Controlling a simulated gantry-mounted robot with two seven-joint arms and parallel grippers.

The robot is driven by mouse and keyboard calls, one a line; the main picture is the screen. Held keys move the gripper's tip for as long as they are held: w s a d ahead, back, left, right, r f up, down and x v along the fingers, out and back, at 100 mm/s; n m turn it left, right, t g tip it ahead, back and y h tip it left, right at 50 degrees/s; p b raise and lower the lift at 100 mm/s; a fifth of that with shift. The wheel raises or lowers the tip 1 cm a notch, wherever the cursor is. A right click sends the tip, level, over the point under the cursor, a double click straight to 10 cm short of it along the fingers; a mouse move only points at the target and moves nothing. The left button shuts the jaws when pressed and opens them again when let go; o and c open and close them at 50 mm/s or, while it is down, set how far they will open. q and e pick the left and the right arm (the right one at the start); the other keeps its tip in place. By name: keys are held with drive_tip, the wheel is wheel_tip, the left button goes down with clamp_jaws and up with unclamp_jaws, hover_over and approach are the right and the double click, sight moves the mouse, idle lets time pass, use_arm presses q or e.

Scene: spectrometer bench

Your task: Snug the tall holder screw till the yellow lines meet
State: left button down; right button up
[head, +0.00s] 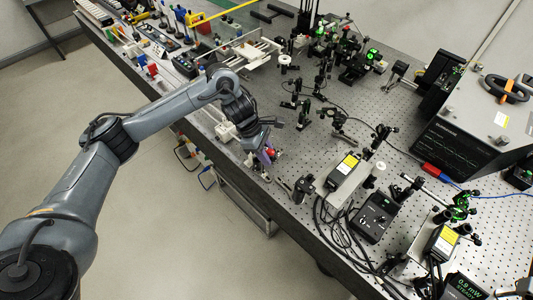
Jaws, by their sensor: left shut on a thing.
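My left arm reaches in from the left, and its gripper (264,150) is low at the near edge of the perforated bench. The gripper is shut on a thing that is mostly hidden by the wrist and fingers. A small purple piece (263,159) and a red round piece (271,153) show at the fingertips. I cannot tell which of them is held. I cannot make out the tall holder, its screw or the yellow lines at this size. My right gripper is not in view.
The perforated bench (400,160) carries several black optic posts (303,115) beyond the gripper. A white box with a yellow label (343,176) and a black controller (375,217) stand to the right, with loose black cables in front. A large grey instrument (470,115) is at far right.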

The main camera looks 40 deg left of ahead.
sight(270, 149)
use_arm(q)
drive_tip(key=shift+r+p, duration=1.9)
drive_tip(key=shift+r, duration=0.55)
